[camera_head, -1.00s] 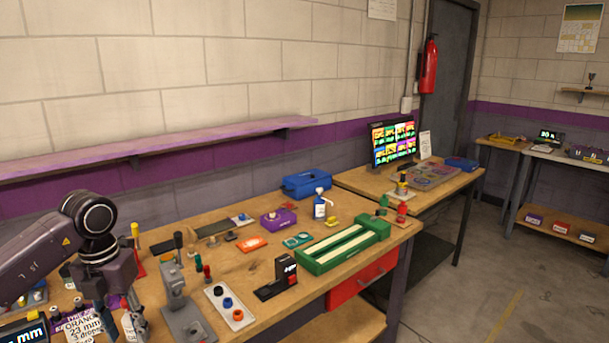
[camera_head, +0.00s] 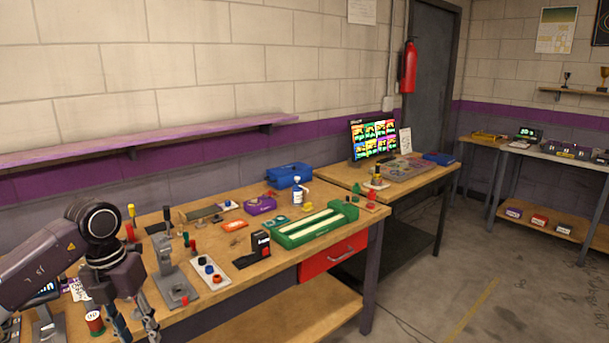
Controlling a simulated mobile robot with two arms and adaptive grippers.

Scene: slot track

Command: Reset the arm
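My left arm comes in from the left edge, and my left gripper (camera_head: 133,322) hangs down at the bottom left. Its fingers are spread apart with nothing visible between them; their tips are close to the lower picture edge. It is in front of the near left part of the wooden workbench (camera_head: 225,303). I cannot tell its height over the bench. My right arm and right gripper are not in view.
Beside the gripper stand a red-and-green spool (camera_head: 95,322) and a grey press-like fixture (camera_head: 170,275). Farther right are a white tray (camera_head: 208,272) with coloured rings, a black block (camera_head: 260,245) and a green track box (camera_head: 310,228). Open floor (camera_head: 440,290) lies right of the bench.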

